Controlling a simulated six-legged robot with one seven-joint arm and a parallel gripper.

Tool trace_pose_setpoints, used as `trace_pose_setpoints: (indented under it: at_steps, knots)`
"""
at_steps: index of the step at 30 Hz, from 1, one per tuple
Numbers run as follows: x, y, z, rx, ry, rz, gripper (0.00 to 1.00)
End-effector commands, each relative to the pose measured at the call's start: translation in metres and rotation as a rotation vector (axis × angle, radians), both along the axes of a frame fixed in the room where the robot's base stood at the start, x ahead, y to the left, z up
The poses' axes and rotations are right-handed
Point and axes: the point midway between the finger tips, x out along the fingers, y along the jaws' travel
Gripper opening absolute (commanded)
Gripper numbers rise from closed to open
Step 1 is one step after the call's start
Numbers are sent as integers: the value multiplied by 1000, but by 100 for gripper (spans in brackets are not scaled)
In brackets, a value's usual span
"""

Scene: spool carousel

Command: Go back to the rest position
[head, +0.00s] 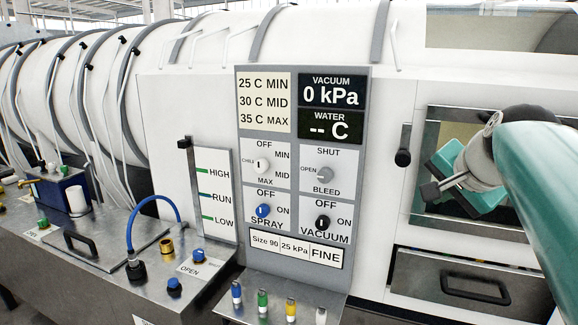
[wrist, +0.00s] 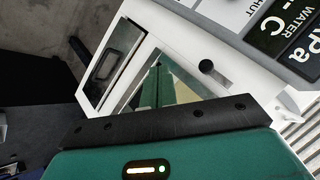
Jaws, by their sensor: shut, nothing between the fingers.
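My gripper (head: 432,192) is at the right of the head view, at the end of my teal arm, in front of a framed window in the white machine. The gripper points left, and a gap to the panel cannot be judged. In the wrist view my teal hand and its black bar fill the bottom; the fingertips are hidden there.
The control panel (head: 305,190) reads 0 kPa vacuum. The window (head: 432,135) and a drawer (head: 470,288) are near my gripper. A black knob (head: 403,158) stands out left of it. Colored pegs (head: 263,303) stand on a shelf below. A steel bench (head: 90,245) is at left.

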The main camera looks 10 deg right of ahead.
Motion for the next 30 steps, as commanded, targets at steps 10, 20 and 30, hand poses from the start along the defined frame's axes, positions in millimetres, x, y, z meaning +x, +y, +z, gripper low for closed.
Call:
trace_pose_setpoints:
  at_steps: [10, 20, 30]
  knots:
    - [-86, 155, -151, -370, 270, 637, 0]
    - [-135, 189, -218, -549, 357, 919, 0]
    - [-134, 188, -217, -547, 357, 915, 0]
